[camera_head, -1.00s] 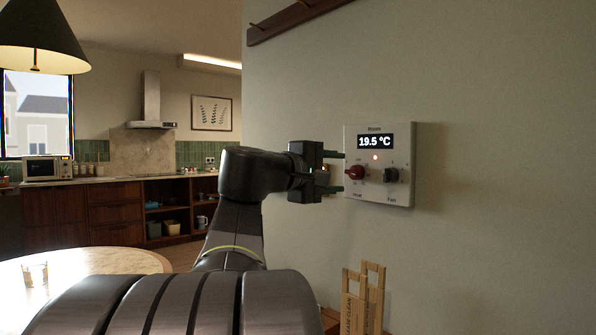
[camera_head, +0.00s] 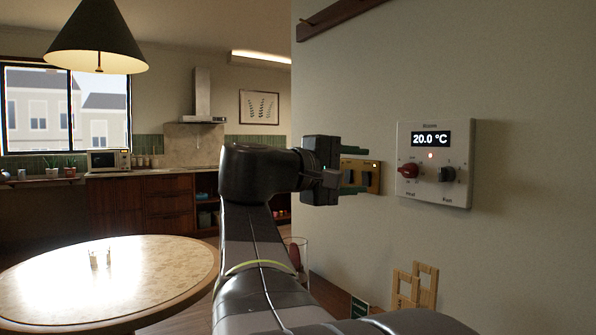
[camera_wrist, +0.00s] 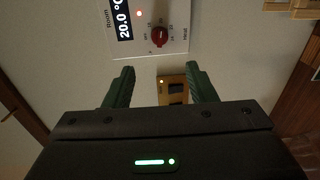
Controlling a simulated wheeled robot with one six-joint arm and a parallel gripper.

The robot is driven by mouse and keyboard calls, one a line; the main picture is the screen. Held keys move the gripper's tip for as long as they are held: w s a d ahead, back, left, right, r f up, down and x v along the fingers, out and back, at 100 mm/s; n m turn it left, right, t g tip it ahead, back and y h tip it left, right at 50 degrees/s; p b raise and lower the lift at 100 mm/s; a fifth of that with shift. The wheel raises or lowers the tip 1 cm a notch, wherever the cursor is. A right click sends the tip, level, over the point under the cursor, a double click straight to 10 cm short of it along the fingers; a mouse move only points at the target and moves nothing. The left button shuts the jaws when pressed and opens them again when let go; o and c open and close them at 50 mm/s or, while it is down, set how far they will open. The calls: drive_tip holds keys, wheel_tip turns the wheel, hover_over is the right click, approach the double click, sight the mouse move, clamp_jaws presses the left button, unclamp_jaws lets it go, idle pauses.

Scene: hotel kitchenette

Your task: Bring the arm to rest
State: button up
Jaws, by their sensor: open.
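My gripper (camera_head: 355,170) is open and empty, with its two green fingers apart. In the head view it stands left of the white thermostat (camera_head: 435,163), clear of it, in front of a brass switch plate (camera_head: 371,177). The thermostat reads 20.0 °C and has a red knob (camera_head: 408,171) and a dark knob (camera_head: 447,174). In the wrist view my gripper (camera_wrist: 158,80) has the switch plate (camera_wrist: 174,91) showing between its fingers. The thermostat (camera_wrist: 176,40) and its red knob (camera_wrist: 159,36) lie beyond the fingertips. The gap to the wall is hard to judge.
A round table (camera_head: 110,275) stands at the left with small items on it. A glass (camera_head: 297,252) and a wooden stand (camera_head: 414,287) sit low near the wall, partly behind my arm. A lamp (camera_head: 97,42) hangs at upper left. A wooden rail (camera_head: 340,15) is above.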

sight(404, 171)
drive_tip(key=b+x, duration=0.1)
drive_tip(key=x, duration=1.2)
drive_tip(key=shift+w+d, duration=0.1)
drive_tip(key=shift+w, duration=0.05)
drive_tip(key=shift+w+d, duration=0.1)
drive_tip(key=shift+d, duration=0.15)
